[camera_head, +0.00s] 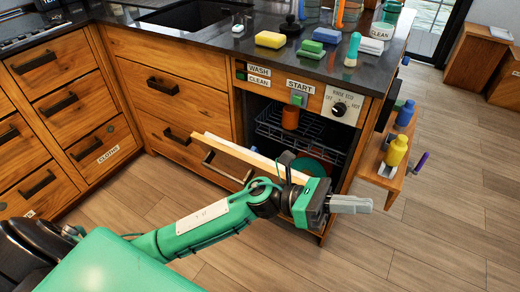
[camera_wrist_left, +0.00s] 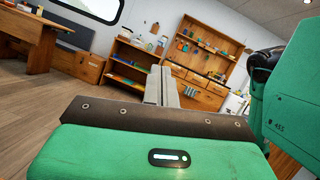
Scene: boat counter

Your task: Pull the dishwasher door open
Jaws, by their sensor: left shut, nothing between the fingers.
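The dishwasher door (camera_head: 236,153) is a wooden panel that stands partly open, tilted out from the cabinet front. Its metal handle (camera_head: 222,168) shows on the outer face. My left forearm and wrist hide the door's lower right part. My left gripper (camera_head: 352,204) is shut and empty, to the right of the door in front of the opening, with its fingers pointing right. Its closed fingers also show in the left wrist view (camera_wrist_left: 160,86). Inside the dishwasher, a dark wire rack (camera_head: 270,130) holds an orange cup (camera_head: 290,117). My right gripper is not in view.
Above the opening are a START button (camera_head: 297,98) and a knob (camera_head: 340,109). Sponges, including a yellow one (camera_head: 270,40), and bottles stand on the dark counter. A side shelf at the right holds a yellow bottle (camera_head: 396,152). The floor (camera_head: 450,215) at the right is clear.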

